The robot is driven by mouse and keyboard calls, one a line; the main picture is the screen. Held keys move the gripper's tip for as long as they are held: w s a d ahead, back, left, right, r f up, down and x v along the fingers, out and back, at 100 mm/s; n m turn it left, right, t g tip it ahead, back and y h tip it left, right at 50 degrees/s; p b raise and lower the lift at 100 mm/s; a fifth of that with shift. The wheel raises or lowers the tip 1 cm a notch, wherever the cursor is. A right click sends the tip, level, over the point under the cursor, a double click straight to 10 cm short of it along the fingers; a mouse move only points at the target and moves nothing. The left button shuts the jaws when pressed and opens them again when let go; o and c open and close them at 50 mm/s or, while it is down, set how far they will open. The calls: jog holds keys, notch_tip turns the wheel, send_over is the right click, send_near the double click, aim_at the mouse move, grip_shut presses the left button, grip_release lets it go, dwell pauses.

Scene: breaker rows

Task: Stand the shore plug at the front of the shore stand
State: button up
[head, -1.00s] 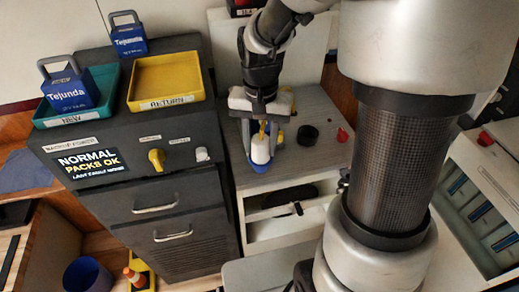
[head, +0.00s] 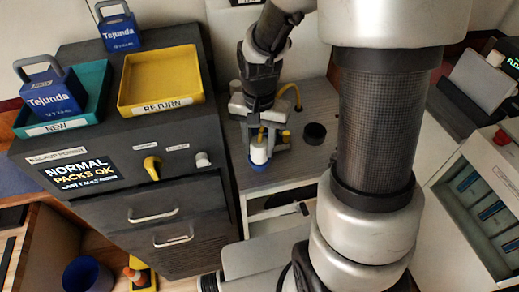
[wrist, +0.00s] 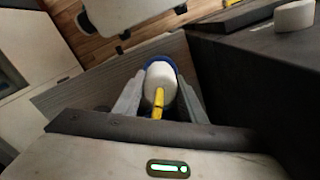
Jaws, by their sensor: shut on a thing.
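The shore plug (head: 259,152) is a white cylinder with a blue rim at its lower end and a yellow cable at its top. My gripper (head: 259,138) is shut on it from above. In the wrist view the plug (wrist: 160,83) sits between the two fingers, with the yellow cable running back toward the palm. The shore stand appears to be the grey-topped unit (head: 300,165). The plug is upright over the front left part of its top. I cannot tell whether its lower end touches the surface.
A black ring (head: 314,133) stands right of the plug on the grey top. A dark cabinet (head: 130,190) with a yellow switch (head: 152,167) and a yellow return tray (head: 160,82) rises close on the left. My own arm hides the right side of the stand.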

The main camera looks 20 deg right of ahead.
jog(key=shift+f, duration=1.15)
jog(key=shift+f, duration=0.2)
jog(key=o, duration=1)
jog(key=shift+r, duration=0.15)
